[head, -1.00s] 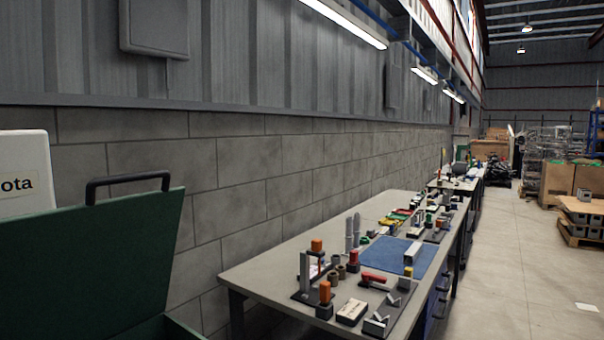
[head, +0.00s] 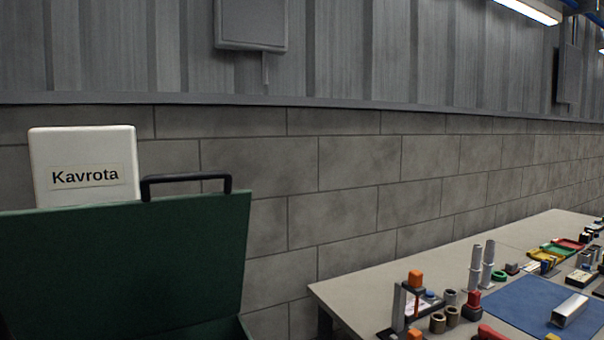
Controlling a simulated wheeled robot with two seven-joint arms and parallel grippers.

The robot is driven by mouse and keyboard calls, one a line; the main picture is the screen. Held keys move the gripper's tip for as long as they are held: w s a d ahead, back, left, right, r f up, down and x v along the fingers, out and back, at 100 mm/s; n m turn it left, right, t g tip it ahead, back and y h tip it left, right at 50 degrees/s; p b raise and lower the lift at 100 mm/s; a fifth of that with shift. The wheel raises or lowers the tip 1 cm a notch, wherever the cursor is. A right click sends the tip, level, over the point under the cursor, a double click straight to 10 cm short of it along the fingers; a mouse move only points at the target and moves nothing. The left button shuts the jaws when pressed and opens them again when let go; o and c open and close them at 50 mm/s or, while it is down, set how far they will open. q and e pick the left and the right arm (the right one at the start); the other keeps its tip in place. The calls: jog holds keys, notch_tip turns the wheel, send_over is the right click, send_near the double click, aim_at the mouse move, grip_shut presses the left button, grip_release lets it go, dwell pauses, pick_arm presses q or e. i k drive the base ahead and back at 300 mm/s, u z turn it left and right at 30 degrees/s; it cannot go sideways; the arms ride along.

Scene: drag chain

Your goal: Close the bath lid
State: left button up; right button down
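The bath's green lid (head: 125,265) stands raised at the lower left of the head view, tilted up, with a black handle (head: 186,178) on its top edge. A small part of the green bath body (head: 238,328) shows below the lid's right corner. The rest of the bath is below the picture. Neither of my grippers is in view.
A white box labelled Kavrota (head: 84,165) stands behind the lid, against the block wall. A workbench (head: 365,290) with a blue mat (head: 510,305) and several tools and fixtures stands to the right. A gap separates the bath from the bench.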

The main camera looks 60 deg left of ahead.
aim_at(122, 270)
jog(key=i, duration=0.35)
jog(key=u, duration=3.35)
